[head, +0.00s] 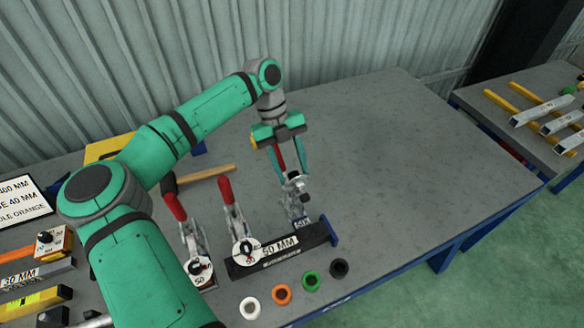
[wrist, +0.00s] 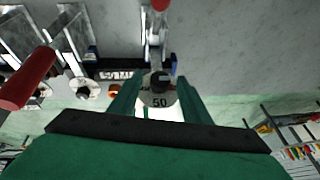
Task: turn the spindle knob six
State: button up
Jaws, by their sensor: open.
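My gripper (head: 289,170) is open over the rightmost toggle clamp (head: 297,205) in the head view. That clamp's red handle shows between the fingers. In the wrist view, my gripper's fingers (wrist: 160,80) stand either side of a round white dial marked 50 (wrist: 159,101) with a dark knob (wrist: 160,79) at its middle. I cannot tell whether the fingers touch it. Two more clamps with red handles stand to the left, with white dials and black knobs (head: 245,247) (head: 200,268).
A dark bar labelled 50 MM (head: 280,247) lies at the clamps' front. White, orange, green and black rings (head: 282,294) lie before it. A wooden-handled hammer (head: 205,173) lies behind the clamps. The grey table (head: 420,160) is clear to the right.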

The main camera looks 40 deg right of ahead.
jog(key=c, duration=1)
jog(key=shift+c, duration=0.2)
jog(key=shift+a, duration=0.1)
jog(key=h, duration=0.1)
jog(key=m+g+h, duration=0.1)
jog(key=h, duration=0.2)
jog(key=shift+w+a+f+m, duration=0.1)
jog(key=shift+a+f+m, duration=0.05)
jog(key=shift+a+m, duration=0.2)
jog(key=g+h, duration=0.1)
jog(key=m+h, duration=0.1)
jog(key=m+g+h, duration=0.1)
jog(key=h, duration=0.1)
jog(key=shift+w+a+f+m+g, duration=0.15)
jog(key=shift+a+f+m+g, duration=0.05)
jog(key=shift+f+m+g, duration=0.1)
jog(key=o, duration=1)
jog(key=shift+o, duration=0.2)
